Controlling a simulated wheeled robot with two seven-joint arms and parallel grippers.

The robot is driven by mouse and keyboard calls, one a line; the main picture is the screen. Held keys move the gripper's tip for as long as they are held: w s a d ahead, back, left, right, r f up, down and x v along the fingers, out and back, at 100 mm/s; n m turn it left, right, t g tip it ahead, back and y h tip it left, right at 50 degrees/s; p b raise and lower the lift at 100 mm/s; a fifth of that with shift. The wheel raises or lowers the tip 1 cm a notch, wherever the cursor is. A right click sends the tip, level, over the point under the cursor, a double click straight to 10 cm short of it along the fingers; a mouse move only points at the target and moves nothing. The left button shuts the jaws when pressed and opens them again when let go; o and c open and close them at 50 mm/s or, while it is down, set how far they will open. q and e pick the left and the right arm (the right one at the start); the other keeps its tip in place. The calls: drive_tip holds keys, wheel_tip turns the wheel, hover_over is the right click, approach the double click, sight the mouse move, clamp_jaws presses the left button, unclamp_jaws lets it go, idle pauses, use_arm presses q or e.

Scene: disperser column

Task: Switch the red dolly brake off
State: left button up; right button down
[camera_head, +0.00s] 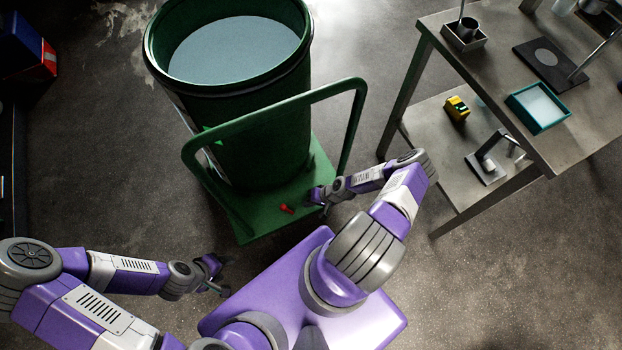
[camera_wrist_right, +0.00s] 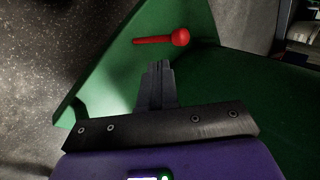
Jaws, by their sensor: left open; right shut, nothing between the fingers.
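The red dolly brake (camera_head: 287,208) is a small red lever with a round knob on the base of the green dolly (camera_head: 262,224). In the right wrist view the brake (camera_wrist_right: 162,40) lies across the picture, just beyond my right gripper's fingertips, with its knob to the right. My right gripper (camera_head: 316,203) is shut and empty, low over the dolly base, to the right of the brake; its fingers also show in the right wrist view (camera_wrist_right: 158,68). A gap shows between fingers and brake. My left gripper (camera_head: 219,282) is open and empty, over the floor left of the dolly's near corner.
A green drum (camera_head: 250,130) with pale contents stands on the dolly, behind its tubular green handle (camera_head: 270,112). A metal table (camera_head: 500,75) with a lower shelf stands at the right. The floor at the left is mostly clear.

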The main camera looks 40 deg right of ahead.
sight(288, 210)
use_arm(q)
wheel_tip(288, 210, down, 2)
drive_tip(key=shift+f+b, duration=0.2)
drive_tip(key=shift+b, duration=0.75)
use_arm(e)
drive_tip(key=w+a+f, duration=0.4)
drive_tip(key=a+f, duration=0.1)
drive_tip(key=shift+w, duration=0.25)
